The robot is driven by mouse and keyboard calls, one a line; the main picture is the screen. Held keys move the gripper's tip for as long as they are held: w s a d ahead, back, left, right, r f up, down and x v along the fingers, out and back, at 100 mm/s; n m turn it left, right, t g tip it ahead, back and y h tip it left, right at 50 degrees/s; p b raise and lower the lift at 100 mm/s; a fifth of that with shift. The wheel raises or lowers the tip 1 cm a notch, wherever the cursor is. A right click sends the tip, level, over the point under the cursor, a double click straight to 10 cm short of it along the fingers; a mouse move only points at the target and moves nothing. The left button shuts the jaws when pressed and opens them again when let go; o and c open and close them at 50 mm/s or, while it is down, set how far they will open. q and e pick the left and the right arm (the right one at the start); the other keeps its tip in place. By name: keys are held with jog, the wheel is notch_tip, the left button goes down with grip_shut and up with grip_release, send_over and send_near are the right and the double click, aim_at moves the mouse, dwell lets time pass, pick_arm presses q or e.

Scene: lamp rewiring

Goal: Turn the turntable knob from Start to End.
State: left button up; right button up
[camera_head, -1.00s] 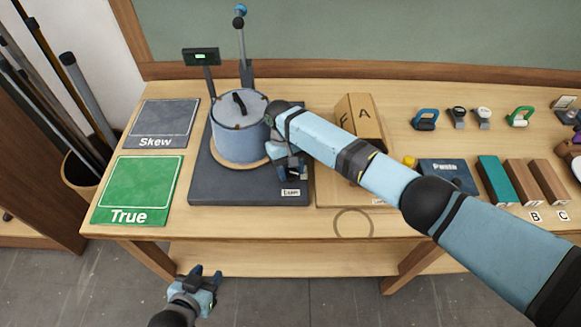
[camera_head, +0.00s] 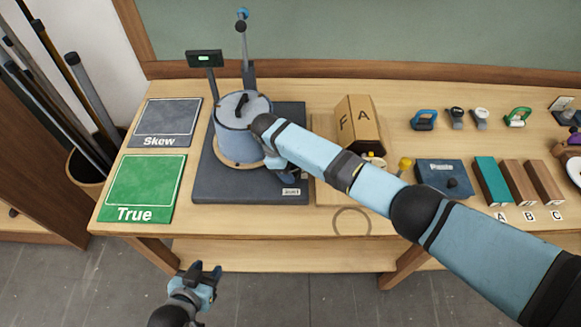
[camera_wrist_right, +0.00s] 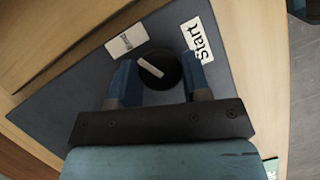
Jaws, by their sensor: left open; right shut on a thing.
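The turntable's dark base (camera_head: 225,190) stands on the table, with a grey-blue lidded drum (camera_head: 238,135) on its round wooden disc. In the right wrist view, the black round knob (camera_wrist_right: 168,76) has a white pointer line. A "Start" label (camera_wrist_right: 198,40) lies to its upper right and a second, hard-to-read label (camera_wrist_right: 127,38) to its upper left. The line slants with its upper end to the left. My right gripper (camera_wrist_right: 158,74) is shut on the knob, one blue finger each side. In the head view the knob is hidden behind it. My left gripper (camera_head: 207,277) is open and empty before the table.
The grey "Skew" mat (camera_head: 168,115) and green "True" mat (camera_head: 125,190) lie left of the base. A wooden box marked F and A (camera_head: 360,125) stands right of it. A lever post (camera_head: 243,50) and small display (camera_head: 204,57) rise behind the drum.

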pick_arm(q)
jog(key=shift+w+d, duration=0.1)
pick_arm(e)
jog(key=shift+n, duration=0.4)
pick_arm(q)
jog(key=shift+w, duration=0.25)
jog(key=shift+s, duration=0.1)
pick_arm(e)
jog(key=o, duration=0.9)
pick_arm(q)
jog(key=shift+s+r, duration=0.1)
pick_arm(e)
jog(key=shift+a+r, duration=0.1)
pick_arm(q)
jog(key=shift+s+f+b, duration=0.1)
jog(key=shift+f+b, duration=0.35)
jog(key=shift+b, duration=0.2)
pick_arm(e)
jog(key=v, duration=1.3)
jog(key=shift+s+r, duration=0.15)
jog(key=shift+r, duration=0.15)
